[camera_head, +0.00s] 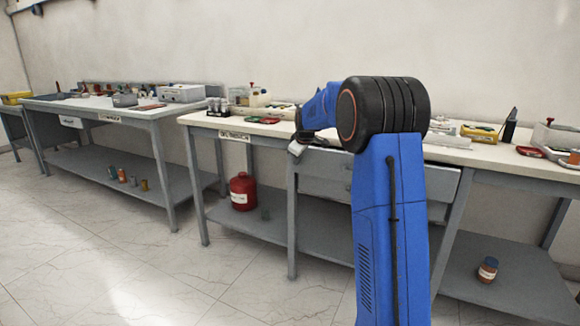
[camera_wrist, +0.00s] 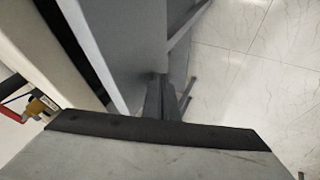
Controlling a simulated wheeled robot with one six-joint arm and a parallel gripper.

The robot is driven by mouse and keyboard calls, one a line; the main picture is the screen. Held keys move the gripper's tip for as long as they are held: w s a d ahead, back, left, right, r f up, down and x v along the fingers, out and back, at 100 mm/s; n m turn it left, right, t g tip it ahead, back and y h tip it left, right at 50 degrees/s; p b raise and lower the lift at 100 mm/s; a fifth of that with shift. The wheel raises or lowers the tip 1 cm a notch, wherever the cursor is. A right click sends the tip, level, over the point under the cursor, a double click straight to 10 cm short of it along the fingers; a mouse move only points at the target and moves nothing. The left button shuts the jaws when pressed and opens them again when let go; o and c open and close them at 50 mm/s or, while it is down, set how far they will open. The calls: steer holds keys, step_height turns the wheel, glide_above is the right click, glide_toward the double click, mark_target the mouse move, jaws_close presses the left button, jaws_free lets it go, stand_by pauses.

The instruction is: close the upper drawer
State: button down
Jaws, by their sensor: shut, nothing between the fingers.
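The grey upper drawer (camera_head: 326,164) sits under the top of the middle workbench in the head view, partly hidden behind my blue arm. In the wrist view the upper drawer's front (camera_wrist: 135,45) shows as a grey panel with a lighter top edge. A dark gap lies between that edge and the tabletop, so the drawer appears slightly open. My gripper (camera_head: 296,149) is at the left end of the drawers, just below the tabletop edge. Its closed, empty fingers (camera_wrist: 164,100) are close to the drawer front in the wrist view. Whether they touch it I cannot tell.
A lower drawer (camera_head: 325,189) is below, looking shut. The tabletop (camera_head: 240,124) holds tools and small boxes. A red canister (camera_head: 242,191) stands on the lower shelf. Another workbench (camera_head: 90,108) is at left. The floor in front is clear.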

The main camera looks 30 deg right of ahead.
steer(key=shift+w+d, duration=0.65)
steer(key=shift+d, duration=0.25)
steer(key=shift+w+d, duration=0.65)
steer(key=shift+d, duration=0.2)
steer(key=shift+a, duration=0.1)
